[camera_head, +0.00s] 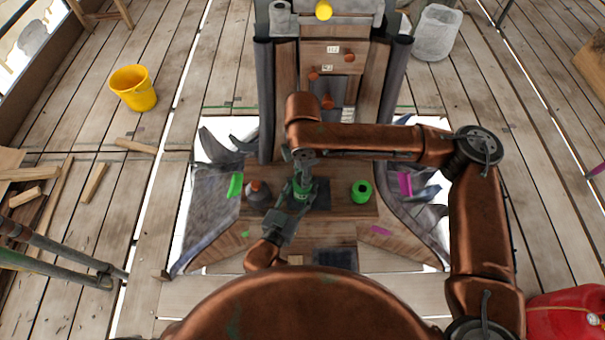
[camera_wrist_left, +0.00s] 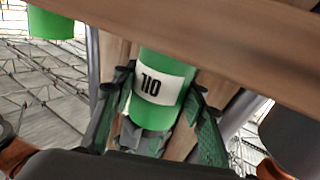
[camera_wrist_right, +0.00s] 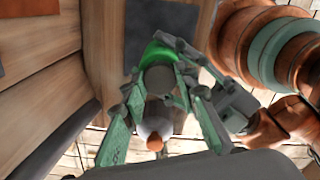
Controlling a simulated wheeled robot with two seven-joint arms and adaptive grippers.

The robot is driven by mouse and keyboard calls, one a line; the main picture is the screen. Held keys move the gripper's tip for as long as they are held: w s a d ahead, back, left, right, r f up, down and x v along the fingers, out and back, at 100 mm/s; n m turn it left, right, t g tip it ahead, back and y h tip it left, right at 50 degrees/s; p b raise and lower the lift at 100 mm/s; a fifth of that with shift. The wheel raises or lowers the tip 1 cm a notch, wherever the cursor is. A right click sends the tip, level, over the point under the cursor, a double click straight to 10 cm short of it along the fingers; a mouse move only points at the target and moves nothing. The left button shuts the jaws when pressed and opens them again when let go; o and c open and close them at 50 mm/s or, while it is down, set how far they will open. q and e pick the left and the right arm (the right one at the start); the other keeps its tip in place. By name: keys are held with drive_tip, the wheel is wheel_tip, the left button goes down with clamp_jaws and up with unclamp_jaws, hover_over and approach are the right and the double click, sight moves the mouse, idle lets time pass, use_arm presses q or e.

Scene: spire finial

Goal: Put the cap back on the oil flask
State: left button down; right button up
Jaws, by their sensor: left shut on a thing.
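A green flask (camera_wrist_left: 160,90) with a white "110" label stands upright over the wooden bench in front of me. My left gripper (camera_wrist_left: 158,110) is shut around its sides; this gripper (camera_head: 292,208) also shows in the head view. My right gripper (camera_head: 303,162) reaches down from above onto the flask's top. In the right wrist view its fingers (camera_wrist_right: 160,100) stand apart on both sides of a grey round piece (camera_wrist_right: 158,80) at the green flask's top. This may be the cap; its fit on the flask is hard to see.
A second green cylinder (camera_head: 362,191) with a dark hole stands to the right on the bench. A dark bottle with an orange top (camera_head: 258,192) stands close on the left. A wooden back panel (camera_head: 322,70) rises behind. A yellow bucket (camera_head: 134,88) is at far left.

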clamp_jaws()
drive_tip(key=o, duration=0.7)
unclamp_jaws()
drive_tip(key=shift+r, duration=0.1)
wheel_tip(320, 180, up, 12)
use_arm(q)
drive_tip(key=c, duration=1.1)
unclamp_jaws()
